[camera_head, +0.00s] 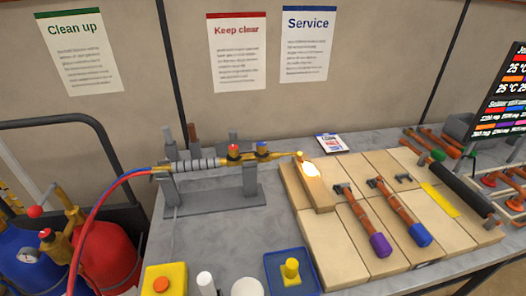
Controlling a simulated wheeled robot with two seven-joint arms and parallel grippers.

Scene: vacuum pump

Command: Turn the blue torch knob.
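The torch (195,165) lies level in a grey stand (215,199) on the bench, its nozzle pointing right. The blue torch knob (262,148) sits on top of the torch towards the nozzle. A red knob (234,150) sits just left of it. A bright orange-white glow (311,171) shows at the nozzle tip, over a tan block. Red and blue hoses (97,205) run from the torch's left end down towards the cylinders. Neither of my grippers is in view, and nothing touches the blue knob.
A red cylinder (108,258) and a blue cylinder (25,262) stand at left. Tan bricks (340,238) bear copper pipes (362,222). Grey bench between stand and tray is clear.

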